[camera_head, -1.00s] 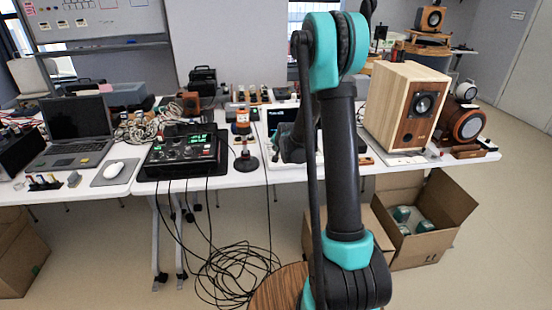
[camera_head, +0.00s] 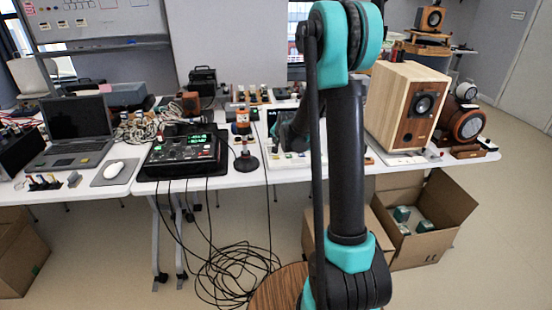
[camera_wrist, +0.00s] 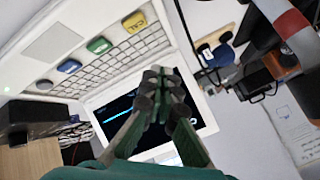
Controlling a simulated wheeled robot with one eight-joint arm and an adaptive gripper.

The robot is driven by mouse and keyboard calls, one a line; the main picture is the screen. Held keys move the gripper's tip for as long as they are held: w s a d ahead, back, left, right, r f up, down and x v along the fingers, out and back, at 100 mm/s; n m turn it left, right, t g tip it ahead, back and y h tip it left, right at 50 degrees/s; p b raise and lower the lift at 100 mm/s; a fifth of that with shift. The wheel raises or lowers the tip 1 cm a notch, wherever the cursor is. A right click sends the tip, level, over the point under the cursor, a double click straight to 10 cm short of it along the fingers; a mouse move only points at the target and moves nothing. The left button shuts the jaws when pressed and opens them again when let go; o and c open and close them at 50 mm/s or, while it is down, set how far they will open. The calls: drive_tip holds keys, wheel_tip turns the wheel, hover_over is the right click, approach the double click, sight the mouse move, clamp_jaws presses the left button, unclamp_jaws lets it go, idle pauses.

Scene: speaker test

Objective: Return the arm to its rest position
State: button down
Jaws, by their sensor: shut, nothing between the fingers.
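My arm (camera_head: 347,170) rises in the middle of the head view, with teal and dark grey links bent at the top. My gripper (camera_wrist: 163,88) shows in the wrist view with its fingertips together and nothing between them. In that view it is in front of a white device (camera_wrist: 75,40) with coloured buttons and a dark screen with blue lines. I cannot tell the gap between the fingers and the device. In the head view the arm hides the gripper's fingers.
The white table (camera_head: 235,180) holds a laptop (camera_head: 75,130), a black mixer-like unit (camera_head: 185,152) and a large wooden speaker (camera_head: 407,108) right of my arm. An open cardboard box (camera_head: 435,215) and coiled black cables (camera_head: 235,272) are on the floor.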

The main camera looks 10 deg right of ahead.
drive_tip(key=s+d+f+n+g, duration=0.1)
drive_tip(key=s+n, duration=0.1)
drive_tip(key=s, duration=1.1)
drive_tip(key=s+d+f+n+g, duration=0.1)
drive_tip(key=s+n+g, duration=0.1)
drive_tip(key=s, duration=1.2)
drive_tip(key=s+d+n+g+h, duration=0.1)
drive_tip(key=s+d+n+g, duration=0.1)
drive_tip(key=s, duration=1.2)
drive_tip(key=shift+f+n, duration=0.4)
drive_tip(key=shift+n, duration=0.5)
